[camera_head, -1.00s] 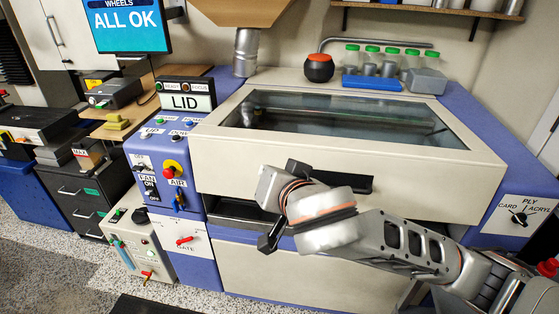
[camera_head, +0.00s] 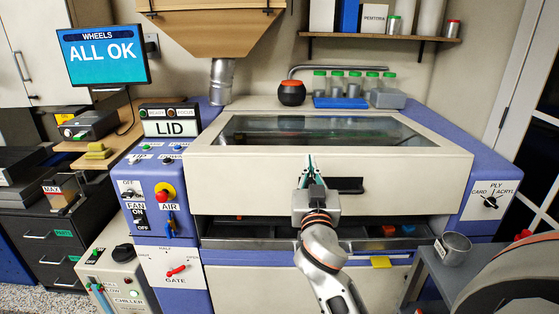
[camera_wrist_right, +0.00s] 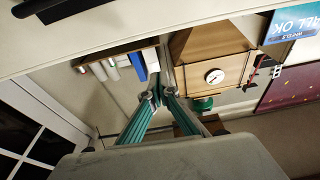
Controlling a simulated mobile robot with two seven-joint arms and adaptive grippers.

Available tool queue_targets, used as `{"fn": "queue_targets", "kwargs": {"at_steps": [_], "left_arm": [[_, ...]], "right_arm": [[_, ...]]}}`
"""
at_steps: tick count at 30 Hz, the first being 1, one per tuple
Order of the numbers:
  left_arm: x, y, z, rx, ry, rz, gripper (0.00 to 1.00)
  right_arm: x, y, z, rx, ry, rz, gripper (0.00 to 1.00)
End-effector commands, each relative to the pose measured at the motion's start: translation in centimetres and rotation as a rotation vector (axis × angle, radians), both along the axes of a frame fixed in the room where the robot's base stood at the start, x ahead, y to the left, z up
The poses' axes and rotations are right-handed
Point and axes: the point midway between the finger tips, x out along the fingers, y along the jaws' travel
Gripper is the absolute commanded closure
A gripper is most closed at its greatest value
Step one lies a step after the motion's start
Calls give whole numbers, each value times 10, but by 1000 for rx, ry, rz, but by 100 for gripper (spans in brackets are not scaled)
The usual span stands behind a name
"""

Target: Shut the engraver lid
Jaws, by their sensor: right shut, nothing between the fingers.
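The engraver (camera_head: 230,285) fills the middle of the head view. Its cream lid (camera_head: 235,175) has a dark glass window (camera_head: 320,130) and a black handle (camera_head: 349,185) on its front panel. The lid is raised: a dark gap (camera_head: 275,229) shows below its front edge, with the bed and small orange and blue pieces inside. My right gripper (camera_head: 311,158) is shut and empty, pointing up in front of the lid panel, left of the handle. Its teal fingers (camera_wrist_right: 157,97) meet in the wrist view; contact with the lid cannot be told. My left gripper is out of view.
A control panel (camera_head: 150,200) with switches and a LID sign (camera_head: 170,128) stands at the left. At the right are a grey cart (camera_head: 436,275) with a metal cup (camera_head: 453,248) and a selector panel (camera_head: 489,200). A red-topped black pot (camera_head: 291,92) stands behind the lid.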

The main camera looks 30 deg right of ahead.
Motion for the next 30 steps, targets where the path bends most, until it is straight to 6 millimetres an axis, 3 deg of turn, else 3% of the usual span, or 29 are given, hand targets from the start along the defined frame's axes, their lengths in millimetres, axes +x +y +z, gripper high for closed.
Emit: {"fn": "queue_targets", "kwargs": {"at_steps": [8,20,24,30], "left_arm": [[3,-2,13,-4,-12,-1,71],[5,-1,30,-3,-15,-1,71],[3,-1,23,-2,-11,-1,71],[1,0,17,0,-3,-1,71]], "right_arm": [[18,-18,7,-25,6,-15,100],[82,-57,25,-22,6,-15,100],[79,-55,-3,-20,12,-14,100],[77,-54,-17,-19,8,-13,100]]}}
